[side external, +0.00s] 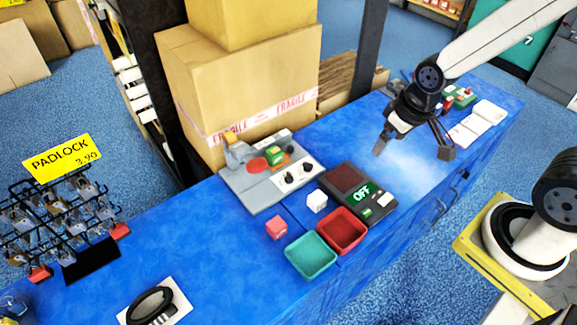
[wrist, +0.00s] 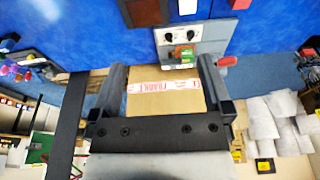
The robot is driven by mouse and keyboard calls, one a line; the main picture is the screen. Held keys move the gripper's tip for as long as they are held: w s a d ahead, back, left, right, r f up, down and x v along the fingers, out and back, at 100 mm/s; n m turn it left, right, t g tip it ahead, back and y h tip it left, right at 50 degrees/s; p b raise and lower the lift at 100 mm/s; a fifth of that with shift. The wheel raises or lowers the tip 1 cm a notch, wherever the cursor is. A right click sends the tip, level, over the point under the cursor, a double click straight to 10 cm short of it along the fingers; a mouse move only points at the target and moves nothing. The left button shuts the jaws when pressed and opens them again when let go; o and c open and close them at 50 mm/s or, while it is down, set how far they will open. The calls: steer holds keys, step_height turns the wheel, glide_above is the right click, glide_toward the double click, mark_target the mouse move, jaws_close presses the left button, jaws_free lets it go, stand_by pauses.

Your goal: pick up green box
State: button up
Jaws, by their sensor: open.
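A small green box (side external: 275,155) sits on the grey machine (side external: 248,201) with two dark knobs, beside an orange-red patch. It also shows in the wrist view as a small green shape (wrist: 184,52) near the top, with orange next to it. My gripper (side external: 413,150) is open and empty above the right part of the blue counter, well to the right of the green box. In the wrist view, the open fingers (wrist: 162,85) frame a cardboard carton farther off.
Large cartons (side external: 250,95) stand right behind the machine. A dark OFF device (side external: 358,190), white cube (side external: 317,201), red cube (side external: 276,227), teal tray (side external: 311,270) and red tray (side external: 362,233) lie in front. A padlock rack (side external: 62,215) stands left.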

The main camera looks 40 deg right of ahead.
steer(key=w+a+f, duration=0.1)
steer(key=w, duration=0.9)
glide_above(274, 151)
steer(key=s, duration=0.2)
steer(key=shift+g, duration=0.4)
steer(key=f, duration=1.6)
steer(key=shift+w+d+f, duration=0.1)
steer(key=shift+w+d, duration=0.15)
steer(key=shift+w+a+f, duration=0.15)
steer(key=shift+w+f, duration=0.05)
steer(key=shift+f, duration=0.3)
steer(key=shift+f, duration=0.1)
steer(key=shift+w+f, duration=0.2)
steer(key=shift+f, duration=0.95)
steer(key=shift+f, duration=0.15)
steer(key=shift+w+f, duration=0.2)
steer(key=shift+f, duration=1)
steer(key=shift+w+f, duration=0.2)
steer(key=shift+f, duration=1)
